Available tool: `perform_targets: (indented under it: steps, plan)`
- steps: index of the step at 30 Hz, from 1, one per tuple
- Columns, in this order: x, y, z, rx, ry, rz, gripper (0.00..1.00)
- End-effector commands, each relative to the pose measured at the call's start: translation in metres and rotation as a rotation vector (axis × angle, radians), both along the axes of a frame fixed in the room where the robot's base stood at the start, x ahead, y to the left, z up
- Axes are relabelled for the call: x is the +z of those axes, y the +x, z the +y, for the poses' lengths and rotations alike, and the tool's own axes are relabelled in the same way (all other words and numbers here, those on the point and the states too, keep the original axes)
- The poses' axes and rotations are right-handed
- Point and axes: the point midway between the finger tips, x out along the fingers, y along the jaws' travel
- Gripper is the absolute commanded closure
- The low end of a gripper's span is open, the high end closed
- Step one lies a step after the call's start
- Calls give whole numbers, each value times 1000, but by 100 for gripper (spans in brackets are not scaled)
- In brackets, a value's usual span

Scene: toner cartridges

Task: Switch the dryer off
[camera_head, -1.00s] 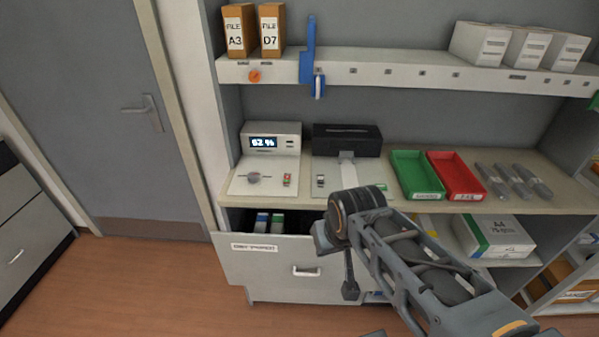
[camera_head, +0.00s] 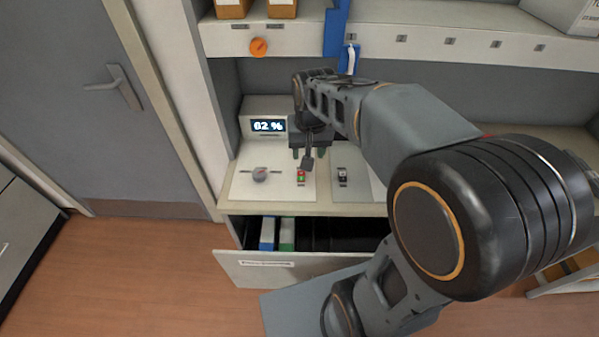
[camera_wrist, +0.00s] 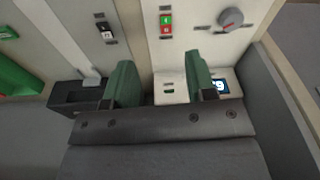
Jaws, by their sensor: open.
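The dryer unit (camera_head: 250,108) is a white box with a lit display reading 62 % (camera_head: 267,126). On the white panel in front of it are a grey dial (camera_head: 260,174) and a small red and green switch (camera_head: 301,175). The wrist view shows the switch (camera_wrist: 166,24), dial (camera_wrist: 231,18) and display (camera_wrist: 219,87). My gripper (camera_head: 309,153) is open and empty above the back of this panel, apart from the switch. In the wrist view its green fingers (camera_wrist: 160,80) point towards the panel, with the switch beyond and between them.
A second panel with a black and white switch (camera_head: 342,175) lies right of the dryer panel. Below, an open drawer (camera_head: 262,268) holds blue and green items. An orange knob (camera_head: 258,47) and a blue hanging piece (camera_head: 347,58) are on the shelf edge above.

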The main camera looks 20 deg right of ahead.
Motion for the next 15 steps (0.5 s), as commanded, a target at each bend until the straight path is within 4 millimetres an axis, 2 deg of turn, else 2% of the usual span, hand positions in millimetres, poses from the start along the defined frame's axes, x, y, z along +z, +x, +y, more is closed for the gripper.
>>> perform_targets:
  steps: [1,6,10,15]
  plan:
    - [-4,12,-1,-23,3,29,49]
    - [-16,40,0,-81,6,91,49]
    - [-23,51,1,-103,7,116,49]
    - [-40,56,2,-112,7,129,49]
